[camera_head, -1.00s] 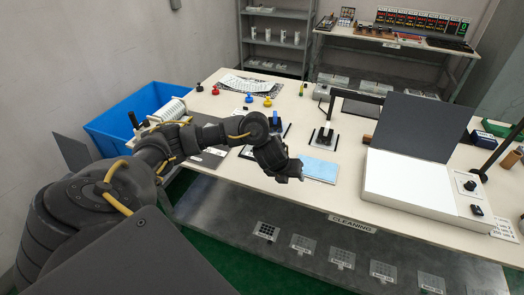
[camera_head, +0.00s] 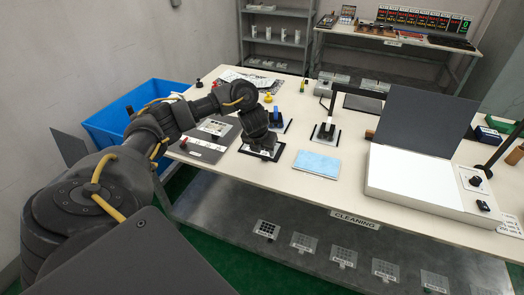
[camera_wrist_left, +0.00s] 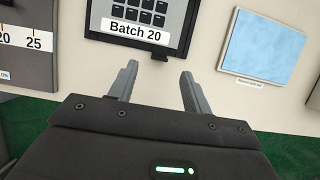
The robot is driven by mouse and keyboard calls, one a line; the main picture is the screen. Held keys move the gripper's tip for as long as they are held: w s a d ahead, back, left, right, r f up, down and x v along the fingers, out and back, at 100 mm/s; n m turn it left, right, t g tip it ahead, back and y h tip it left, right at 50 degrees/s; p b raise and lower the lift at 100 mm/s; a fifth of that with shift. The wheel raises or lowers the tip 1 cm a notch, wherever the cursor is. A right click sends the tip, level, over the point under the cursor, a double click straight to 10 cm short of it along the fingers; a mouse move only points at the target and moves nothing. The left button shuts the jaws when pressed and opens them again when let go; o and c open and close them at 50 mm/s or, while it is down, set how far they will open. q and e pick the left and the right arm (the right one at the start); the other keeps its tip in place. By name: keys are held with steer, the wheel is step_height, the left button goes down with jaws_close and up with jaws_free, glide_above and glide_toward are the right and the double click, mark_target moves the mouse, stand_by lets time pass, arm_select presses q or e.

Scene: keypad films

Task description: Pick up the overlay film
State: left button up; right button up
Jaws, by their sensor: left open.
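The overlay film (camera_wrist_left: 136,31), with dark key squares and a white "Batch 20" label, lies in a dark frame at the top of the left wrist view. A small dark tab sticks out at its near edge. In the head view my left gripper (camera_head: 264,153) is over this dark frame and hides most of the film. In the left wrist view my left gripper (camera_wrist_left: 158,80) is open, with nothing between its fingers. The fingertips point towards the film's near edge, and I cannot tell their height over the table. My right gripper is not in view.
A light blue pad (camera_head: 317,164) lies right of the frame. A grey plate with a scale (camera_head: 206,143) lies left. A white lightbox (camera_head: 410,182) with a raised dark lid stands at the right. A blue bin (camera_head: 112,128) is beyond the table's left end. Grid sheets lie on the lower shelf.

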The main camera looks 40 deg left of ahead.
mark_target(265, 157)
arm_select(q)
steer(key=shift+f, duration=0.3)
steer(key=x, duration=0.4)
steer(key=shift+w+f+b, duration=0.15)
steer(key=shift+f+b, duration=0.1)
steer(key=shift+b, duration=0.15)
steer(key=c, duration=1.1)
